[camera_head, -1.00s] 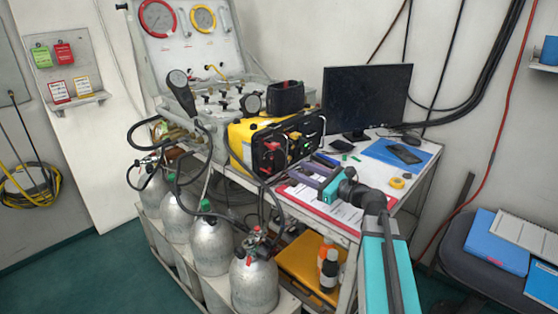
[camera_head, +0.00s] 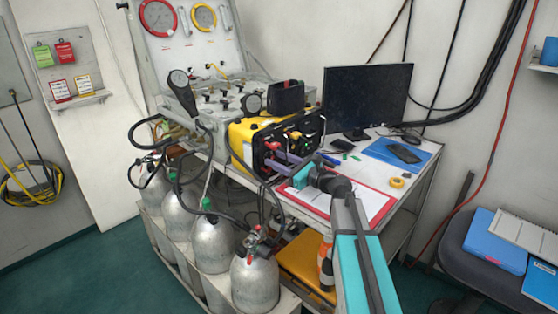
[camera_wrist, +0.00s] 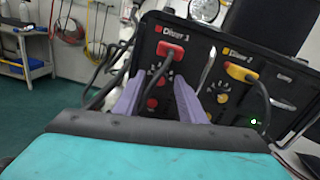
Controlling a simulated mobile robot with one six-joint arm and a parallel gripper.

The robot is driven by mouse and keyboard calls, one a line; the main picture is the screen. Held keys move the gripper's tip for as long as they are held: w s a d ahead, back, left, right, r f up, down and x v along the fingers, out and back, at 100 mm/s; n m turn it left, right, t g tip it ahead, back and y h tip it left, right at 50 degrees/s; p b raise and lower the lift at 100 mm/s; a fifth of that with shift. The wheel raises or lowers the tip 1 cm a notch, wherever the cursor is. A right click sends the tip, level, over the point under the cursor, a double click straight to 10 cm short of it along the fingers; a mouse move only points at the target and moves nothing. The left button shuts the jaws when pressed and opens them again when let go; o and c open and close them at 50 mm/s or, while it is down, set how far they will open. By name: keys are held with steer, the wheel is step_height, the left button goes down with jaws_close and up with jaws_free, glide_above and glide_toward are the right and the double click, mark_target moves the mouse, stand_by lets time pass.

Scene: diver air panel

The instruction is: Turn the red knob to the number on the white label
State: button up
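The yellow-cased panel box (camera_head: 240,137) stands at the bench's front edge, its black face toward me. In the wrist view, under the "Diver 1" heading, a red plug with a black cable (camera_wrist: 171,48) sits above the red knob (camera_wrist: 161,79), which has white marks around it. A second red round part (camera_wrist: 152,104) is lower down. My gripper (camera_wrist: 158,82) is open, one finger on each side of the red knob; contact cannot be told. In the head view my gripper (camera_head: 279,160) is at the box's face.
Beside the red knob is a yellow "Diver 2" set with a yellow plug (camera_wrist: 241,72). Black hoses hang in front of the box, above silver cylinders (camera_head: 254,280). A red-edged clipboard (camera_head: 372,202) and a monitor (camera_head: 367,97) are at right on the bench.

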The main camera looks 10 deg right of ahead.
jaws_close()
